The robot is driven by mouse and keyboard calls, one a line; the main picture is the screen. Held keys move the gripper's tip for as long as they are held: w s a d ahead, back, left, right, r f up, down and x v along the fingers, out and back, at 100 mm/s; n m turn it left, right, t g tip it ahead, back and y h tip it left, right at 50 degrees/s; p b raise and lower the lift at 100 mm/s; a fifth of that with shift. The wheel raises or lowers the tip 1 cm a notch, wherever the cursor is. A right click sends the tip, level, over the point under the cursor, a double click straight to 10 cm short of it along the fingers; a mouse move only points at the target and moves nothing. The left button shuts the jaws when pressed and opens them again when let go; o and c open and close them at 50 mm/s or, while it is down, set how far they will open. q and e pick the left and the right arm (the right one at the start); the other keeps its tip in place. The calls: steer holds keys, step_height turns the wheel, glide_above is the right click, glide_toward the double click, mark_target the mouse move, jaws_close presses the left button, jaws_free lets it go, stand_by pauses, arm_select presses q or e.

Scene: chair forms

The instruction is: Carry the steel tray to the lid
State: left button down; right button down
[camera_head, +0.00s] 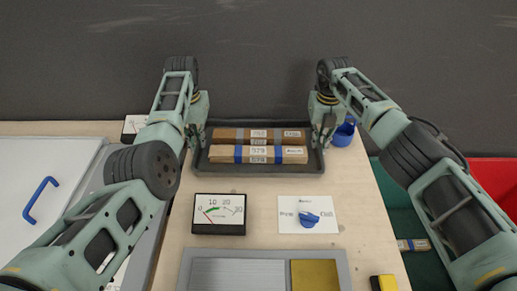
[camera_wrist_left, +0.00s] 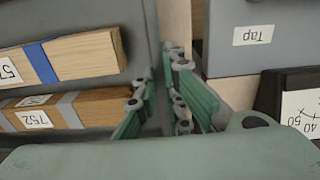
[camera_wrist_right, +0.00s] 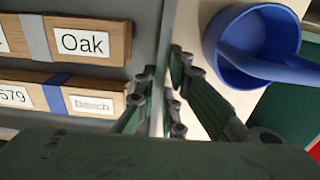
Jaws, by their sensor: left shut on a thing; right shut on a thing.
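The dark grey steel tray (camera_head: 260,169) is at the back of the wooden table and holds wooden blocks labelled with tags (camera_head: 258,154). My left gripper (camera_head: 196,137) is shut on its left wall, and my right gripper (camera_head: 321,138) is shut on its right wall. Both wrist views show the fingers on either side of the wall. I cannot tell whether the tray is resting or slightly raised. The white lid (camera_head: 70,165) with a blue handle (camera_head: 40,198) lies at the far left, partly covered by my left arm.
A blue mug (camera_head: 343,134) stands just right of the tray. A dial meter (camera_head: 219,213) and a card with a blue knob (camera_head: 306,215) are in front. A grey tray with metal plates (camera_head: 345,265) is at the front. Green and red bins (camera_head: 490,180) are right.

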arm_select(q)
steer(key=shift+r, duration=0.15)
arm_select(e)
steer(key=shift+r, duration=0.15)
